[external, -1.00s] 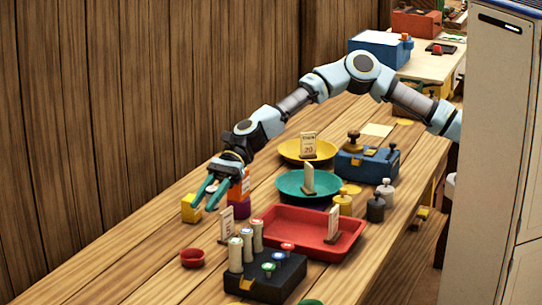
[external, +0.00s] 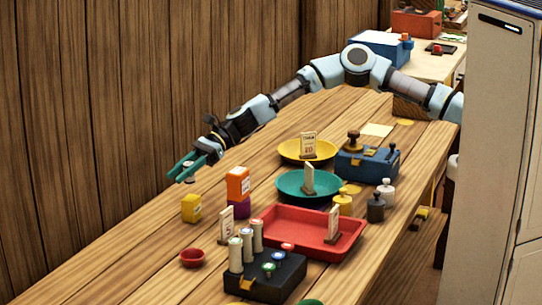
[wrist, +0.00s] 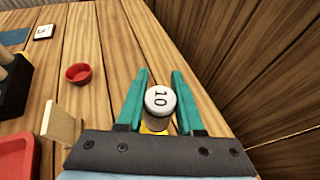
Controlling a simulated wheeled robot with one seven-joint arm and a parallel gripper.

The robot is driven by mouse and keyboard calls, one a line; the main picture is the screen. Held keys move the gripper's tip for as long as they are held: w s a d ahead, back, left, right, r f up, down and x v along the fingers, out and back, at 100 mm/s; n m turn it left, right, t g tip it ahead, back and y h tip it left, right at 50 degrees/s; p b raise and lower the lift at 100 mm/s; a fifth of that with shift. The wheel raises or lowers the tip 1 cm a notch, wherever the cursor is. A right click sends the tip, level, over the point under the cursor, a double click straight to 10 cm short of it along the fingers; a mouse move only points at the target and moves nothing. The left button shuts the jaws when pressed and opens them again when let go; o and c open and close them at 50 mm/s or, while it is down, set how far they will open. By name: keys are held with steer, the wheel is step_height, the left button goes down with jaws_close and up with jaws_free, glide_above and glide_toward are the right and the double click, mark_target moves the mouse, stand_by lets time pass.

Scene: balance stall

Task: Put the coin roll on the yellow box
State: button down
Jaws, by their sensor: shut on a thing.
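The coin roll (wrist: 158,103) is a pale cylinder whose white end is marked 10. It stands between the teal fingers of my gripper (wrist: 160,85) in the wrist view, and they are shut on it. In the external view my gripper (external: 181,175) is in the air over the far left of the table, above and slightly behind the yellow box. The yellow box (external: 192,209) stands on the table. Only a yellow sliver (wrist: 152,130) shows behind the roll in the wrist view.
An orange box (external: 237,183) sits on a purple one (external: 240,208) right of the yellow box. A red bowl (external: 193,258), a dark rack (external: 270,280) with several rolls and a red tray (external: 300,240) stand nearer. The plank wall runs close behind.

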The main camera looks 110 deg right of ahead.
steer(key=shift+f+p, duration=0.35)
steer(key=shift+f, duration=1.6)
steer(key=shift+f, duration=0.2)
steer(key=c, duration=0.5)
jaws_free()
steer(key=shift+c, duration=0.2)
steer(key=shift+r, duration=0.15)
steer(key=shift+s+d, duration=0.1)
steer(key=shift+s, duration=0.1)
steer(key=b+v, duration=0.2)
steer(key=v, duration=0.9)
steer(key=shift+s+r+b, duration=0.2)
steer(key=shift+b, duration=0.15)
steer(key=shift+d, duration=0.15)
